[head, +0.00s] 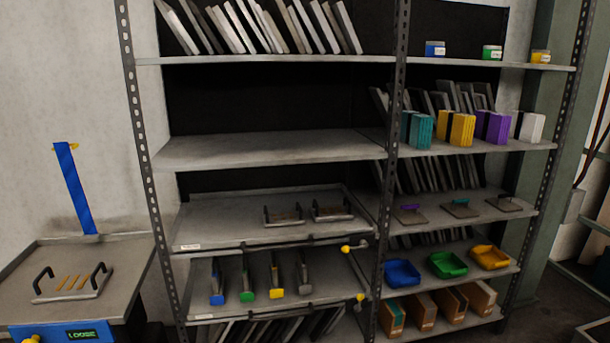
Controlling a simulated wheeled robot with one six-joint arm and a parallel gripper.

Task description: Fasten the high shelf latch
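Two pull-out style shelves sit low in the left bay of the rack. The upper one (225,228) holds two dark-handled plates (283,216) and has a white label at its front left. A dark bar runs along its front edge, with a yellow knob (346,249) at the right end near the post, which looks like its latch. The lower one (240,307) has a similar bar and yellow knob (360,297). I cannot tell whether either latch is fastened. My gripper is not in view.
A bench (130,262) at left holds a handled plate with orange strips, a blue upright and a display reading "LOOSE". Blue, green and yellow-tipped tools stand on the lower shelf. The right bay holds coloured blocks, trays (447,264) and boxes. The middle left shelf (270,148) is bare.

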